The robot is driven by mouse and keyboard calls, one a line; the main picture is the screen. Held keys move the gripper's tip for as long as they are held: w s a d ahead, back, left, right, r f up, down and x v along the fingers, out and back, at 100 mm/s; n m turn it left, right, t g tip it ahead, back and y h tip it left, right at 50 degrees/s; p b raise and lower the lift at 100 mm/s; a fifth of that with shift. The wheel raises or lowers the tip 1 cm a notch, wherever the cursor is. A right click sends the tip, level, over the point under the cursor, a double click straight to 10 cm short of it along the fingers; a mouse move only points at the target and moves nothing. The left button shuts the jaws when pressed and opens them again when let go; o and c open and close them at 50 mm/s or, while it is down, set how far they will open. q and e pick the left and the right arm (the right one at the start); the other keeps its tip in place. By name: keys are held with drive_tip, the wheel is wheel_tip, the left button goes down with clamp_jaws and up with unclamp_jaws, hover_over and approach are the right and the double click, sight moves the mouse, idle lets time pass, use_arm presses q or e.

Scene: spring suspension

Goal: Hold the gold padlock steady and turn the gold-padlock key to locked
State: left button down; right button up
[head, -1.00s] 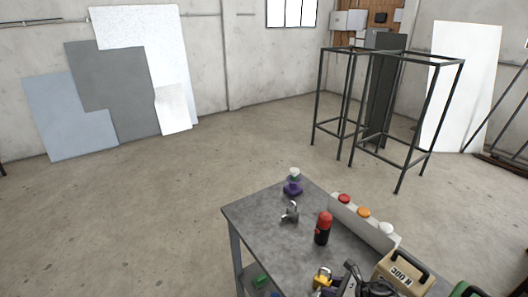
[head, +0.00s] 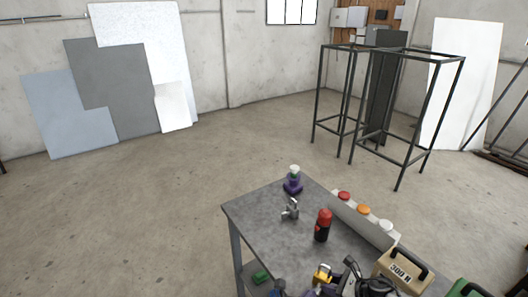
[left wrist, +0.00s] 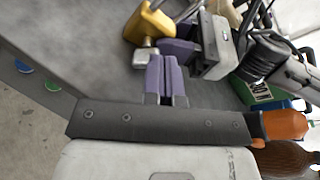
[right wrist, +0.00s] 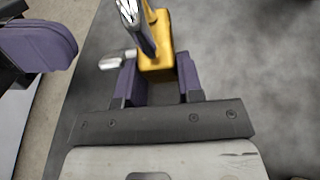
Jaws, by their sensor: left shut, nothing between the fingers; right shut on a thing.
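The gold padlock (head: 322,274) is near the front of the grey table in the head view. In the right wrist view, its gold body (right wrist: 156,62) sits between the purple fingers of my right gripper (right wrist: 158,80), which is shut on it. A silver key-like piece (right wrist: 116,60) sticks out to the left. The left wrist view shows the padlock (left wrist: 150,25) with the silver piece (left wrist: 146,58) towards my left gripper (left wrist: 168,76). My left gripper is shut and empty, close beside that piece; I cannot tell whether they touch. The key's turned position is not readable.
A red-and-black bottle (head: 323,226), a small silver padlock-like piece (head: 290,209) and a purple-based item (head: 293,181) stand on the table. A bar with red, orange and white buttons (head: 364,217) and a tan 300 N block (head: 399,269) are to the right.

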use_arm(q)
drive_tip(key=shift+r+x, duration=0.2)
drive_tip(key=shift+x, duration=0.8)
drive_tip(key=shift+w, duration=0.15)
drive_tip(key=shift+a+f, duration=0.1)
drive_tip(key=shift+f, duration=0.45)
drive_tip(key=shift+w+a+f, duration=0.1)
drive_tip(key=shift+w+a, duration=0.1)
drive_tip(key=shift+a, duration=0.1)
drive_tip(key=shift+w+a+f, duration=0.1)
drive_tip(key=shift+a+f, duration=0.05)
drive_tip(key=shift+a, duration=0.05)
drive_tip(key=shift+w+a+f, duration=0.15)
drive_tip(key=shift+a+f, duration=0.1)
drive_tip(key=shift+f, duration=0.1)
idle(0.8)
drive_tip(key=shift+w+a+r, duration=0.1)
drive_tip(key=shift+r, duration=0.05)
